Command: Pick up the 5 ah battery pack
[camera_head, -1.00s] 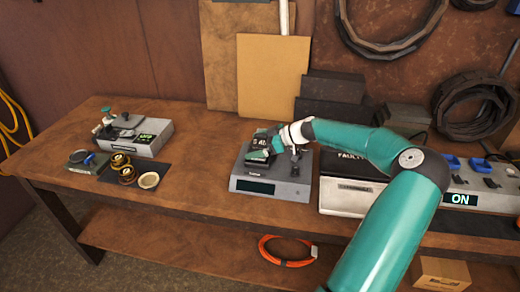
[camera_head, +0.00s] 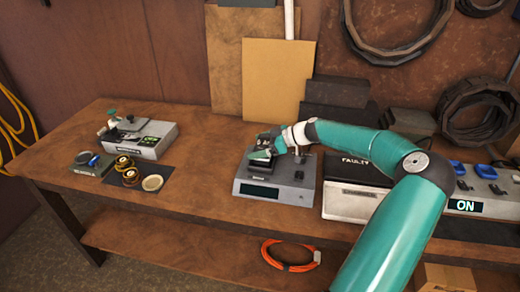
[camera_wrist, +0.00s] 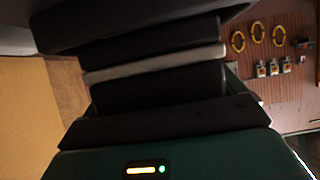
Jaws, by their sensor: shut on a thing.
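The dark battery pack (camera_head: 262,143), with small pale lettering on its side, is at the grey device with a dark display (camera_head: 262,190) near the middle of the bench. My gripper (camera_head: 274,145) reaches in from the right and is shut on the pack. The pack is at the top of the device; I cannot tell whether it touches it. In the wrist view, dark stacked shapes fill the middle and hide most of the grip. A green surface with a small lit indicator (camera_wrist: 146,170) lies below them.
A white-fronted case marked FAULTY (camera_head: 350,200) stands right of the device. A grey unit (camera_head: 145,138), tape rolls (camera_head: 130,178) and small items stand at the left. The bench between the left items and the device is clear.

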